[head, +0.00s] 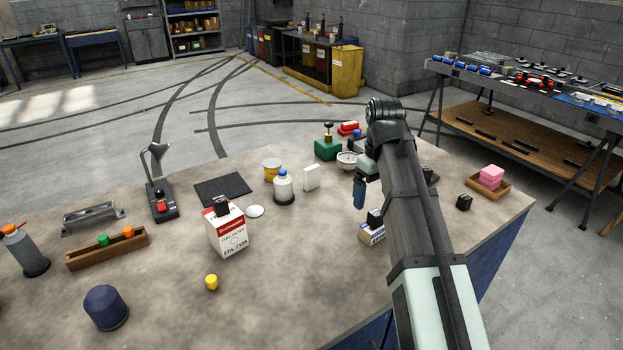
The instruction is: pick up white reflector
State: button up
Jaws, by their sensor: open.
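A flat round white disc (255,211), which looks like the white reflector, lies on the table left of centre, just right of the red and white box. An upright white rectangular piece (311,177) stands farther right, beside a white bottle; I cannot tell for sure which one is the reflector. My gripper (359,196) points down over the right part of the table, right of both pieces. It is open, with nothing seen between its fingers. My arm hides part of the table behind it.
Near the disc stand the red and white box (227,235), the white bottle (284,187) and a black mat (222,189). A small box (371,233) is below my gripper. A yellow piece (211,282) and a dark blue cap (105,307) stand in front. The front middle is clear.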

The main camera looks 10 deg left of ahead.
jog(key=w+a+n, duration=0.1)
jog(key=w+a, duration=0.6)
jog(key=a, duration=0.3)
jog(key=t+y, duration=0.3)
jog(key=y, duration=0.1)
send_near(312, 175)
jog(key=shift+h, duration=0.3)
jog(key=x, duration=0.7)
jog(key=w+x, duration=0.1)
jog(key=x, duration=0.3)
jog(key=shift+a, duration=0.3)
jog(key=shift+c, duration=0.3)
jog(key=c, duration=1)
jog(key=shift+r, duration=0.15)
